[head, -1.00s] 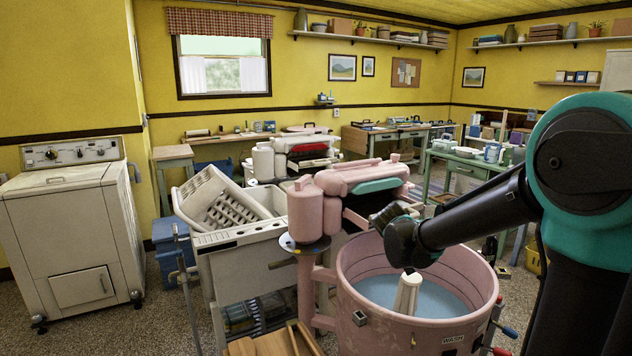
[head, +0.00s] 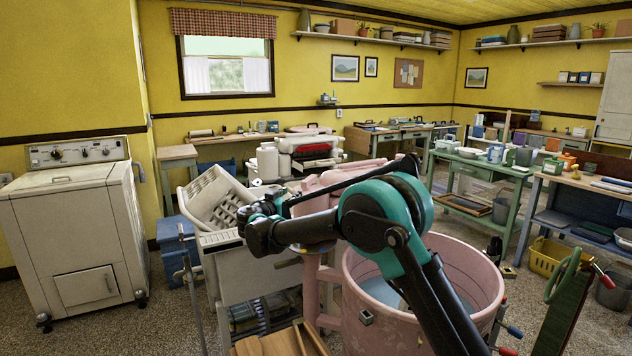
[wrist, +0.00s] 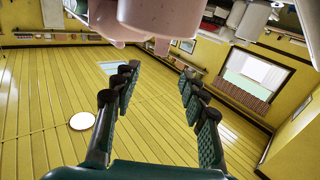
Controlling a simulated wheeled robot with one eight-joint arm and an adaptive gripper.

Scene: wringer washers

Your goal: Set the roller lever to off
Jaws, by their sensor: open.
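The pink wringer washer has a round tub (head: 465,262) with bluish water in it. Its pink wringer head (head: 330,180) stands beside the tub's left side and is largely hidden behind my arm. My gripper (head: 258,215) is left of the wringer head in the head view, and its fingers are hard to make out there. In the wrist view my gripper (wrist: 157,88) has its two fingers wide apart with nothing between them. A rounded pink part (wrist: 165,18) of the washer is beyond the fingertips at the top. I cannot pick out the roller lever in either view.
A pale rinse tub stand (head: 245,265) with a tilted white basket (head: 212,200) is at left. A white washer (head: 75,245) stands further left. A green board (head: 565,315) is at front right.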

